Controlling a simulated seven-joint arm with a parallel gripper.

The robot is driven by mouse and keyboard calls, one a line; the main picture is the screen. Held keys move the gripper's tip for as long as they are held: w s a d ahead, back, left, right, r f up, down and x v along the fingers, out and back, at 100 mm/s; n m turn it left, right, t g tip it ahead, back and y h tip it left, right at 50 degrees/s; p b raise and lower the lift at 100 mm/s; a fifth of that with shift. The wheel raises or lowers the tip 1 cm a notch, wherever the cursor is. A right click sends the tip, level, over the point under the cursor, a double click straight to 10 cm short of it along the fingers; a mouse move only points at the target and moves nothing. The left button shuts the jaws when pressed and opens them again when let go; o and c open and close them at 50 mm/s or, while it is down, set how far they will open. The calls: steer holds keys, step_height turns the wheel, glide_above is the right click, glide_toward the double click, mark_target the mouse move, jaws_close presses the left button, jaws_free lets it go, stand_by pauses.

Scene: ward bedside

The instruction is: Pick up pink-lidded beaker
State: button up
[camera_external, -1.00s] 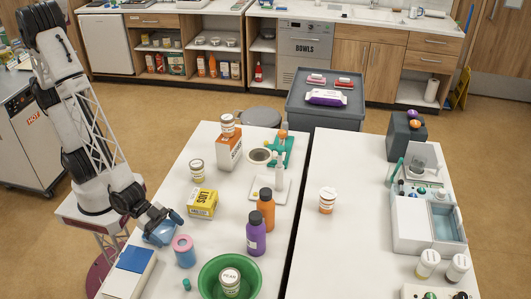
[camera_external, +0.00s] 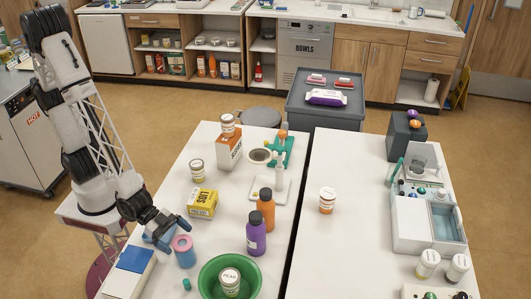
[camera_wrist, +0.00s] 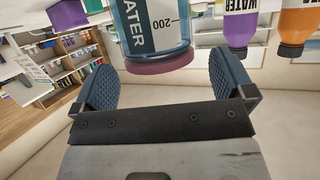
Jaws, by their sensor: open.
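The pink-lidded beaker (camera_external: 186,258) stands on the left white table, left of the green bowl, its lid up. In the wrist view, which is upside down, the clear beaker (camera_wrist: 150,28) has a WATER label, a 200 mark and its pink lid at the lower edge. My gripper (camera_external: 168,229) is open beside the beaker on its left in the external view. In the wrist view the blue pads of my gripper (camera_wrist: 163,76) lie either side of the lid, with gaps, and nothing is visibly held.
A purple bottle (camera_external: 256,238) and an orange bottle (camera_external: 266,210) stand right of the beaker. The green bowl (camera_external: 206,272) holds a white-lidded jar. A blue-and-white box (camera_external: 130,265) lies to the left, and a small teal item (camera_external: 187,285) in front. The yellow box (camera_external: 202,203) is behind.

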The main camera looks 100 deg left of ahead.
steer(key=shift+x, duration=1.4)
steer(key=shift+c, duration=0.3)
steer(key=c, duration=1.1)
steer(key=shift+r, duration=0.15)
steer(key=shift+r, duration=1.65)
steer(key=s+a, duration=0.3)
steer(key=s, duration=0.4)
steer(key=s+a+r, duration=0.1)
steer(key=s+a, duration=0.3)
steer(key=s, duration=0.3)
steer(key=shift+s+r, duration=0.2)
steer(key=shift+r, duration=0.05)
